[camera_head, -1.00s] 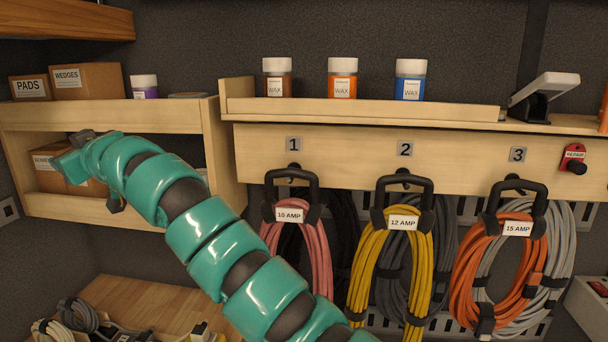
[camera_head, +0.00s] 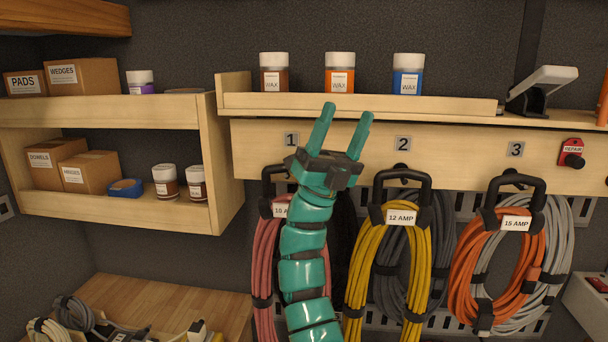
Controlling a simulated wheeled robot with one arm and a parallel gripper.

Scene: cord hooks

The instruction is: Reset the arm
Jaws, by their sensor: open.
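My gripper (camera_head: 346,112) points upward at the end of my teal arm, in front of the wooden hook board between the numbers 1 and 2. Its two fingers are spread apart with nothing between them. The arm partly covers the pink cord (camera_head: 266,245) and its 10 AMP label on hook 1. The yellow cord (camera_head: 362,270) with a 12 AMP label hangs under 2. The orange cord (camera_head: 463,270) with a 15 AMP label hangs under 3.
Three wax jars, brown (camera_head: 274,78), orange (camera_head: 340,80) and blue (camera_head: 407,80), stand on the shelf above the fingertips. Boxes and jars fill the left shelf unit (camera_head: 190,110). A wooden bench (camera_head: 170,300) with cords is at lower left.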

